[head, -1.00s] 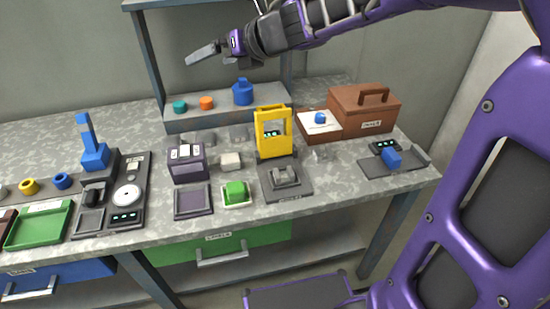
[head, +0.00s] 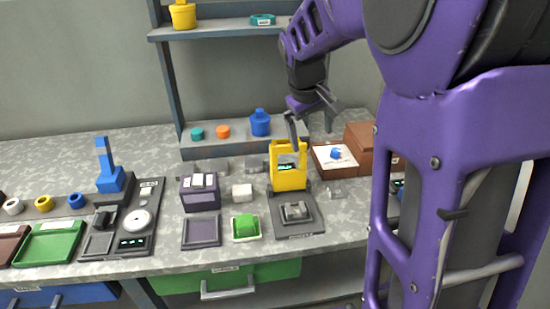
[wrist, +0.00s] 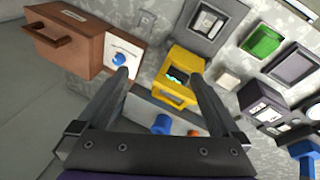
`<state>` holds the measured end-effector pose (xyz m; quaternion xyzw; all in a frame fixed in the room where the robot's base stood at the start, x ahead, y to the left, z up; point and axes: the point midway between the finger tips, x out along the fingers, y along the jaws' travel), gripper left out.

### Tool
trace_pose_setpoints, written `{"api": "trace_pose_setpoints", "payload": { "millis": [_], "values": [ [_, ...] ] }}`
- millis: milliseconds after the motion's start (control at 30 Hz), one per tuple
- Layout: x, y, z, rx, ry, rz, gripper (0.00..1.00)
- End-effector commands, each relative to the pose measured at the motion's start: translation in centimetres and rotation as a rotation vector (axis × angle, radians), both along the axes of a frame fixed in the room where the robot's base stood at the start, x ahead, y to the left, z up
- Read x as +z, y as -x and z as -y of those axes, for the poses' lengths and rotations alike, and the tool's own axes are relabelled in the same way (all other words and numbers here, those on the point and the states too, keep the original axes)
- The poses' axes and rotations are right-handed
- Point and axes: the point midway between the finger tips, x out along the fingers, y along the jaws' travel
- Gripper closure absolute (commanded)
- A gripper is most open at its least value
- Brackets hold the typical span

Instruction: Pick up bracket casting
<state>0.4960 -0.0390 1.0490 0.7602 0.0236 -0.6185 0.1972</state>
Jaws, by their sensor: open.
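Several small grey metal parts lie on the bench, and I cannot tell for certain which is the bracket casting. One grey part (head: 295,211) sits on a dark plate (head: 312,226) in front of the yellow frame; it also shows in the wrist view (wrist: 208,20). Another grey part (head: 335,189) lies right of the yellow frame, also in the wrist view (wrist: 147,19). Further grey pieces lie behind, partly hidden. My gripper (head: 316,126) is open and empty, above and behind the yellow frame. Its two fingers show spread in the wrist view (wrist: 160,76).
The upright yellow frame (head: 289,181) stands below my gripper. A white-topped tray (head: 322,155) with a blue piece and a brown box (head: 358,140) are to its right. A low shelf (head: 185,149) stands behind. My arm hides the bench's right end.

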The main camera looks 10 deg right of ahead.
Motion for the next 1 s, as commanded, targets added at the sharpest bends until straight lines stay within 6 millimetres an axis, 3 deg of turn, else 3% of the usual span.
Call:
{"api": "trace_pose_setpoints", "payload": {
  "millis": [100,267,367,800,1000],
  "values": [
    [-1.3,2.4,-1.8,-0.197,-0.151,-0.118,0.0],
    [-2.0,3.9,-3.5,-0.308,-0.241,-0.198,0.0],
    [-3.2,4.1,-3.8,-0.321,-0.251,-0.209,0.0],
    [-12.3,4.1,-3.7,-0.316,-0.248,-0.206,0.0],
    [-13.9,4.0,-3.7,-0.315,-0.248,-0.204,0.0]
  ]
}}
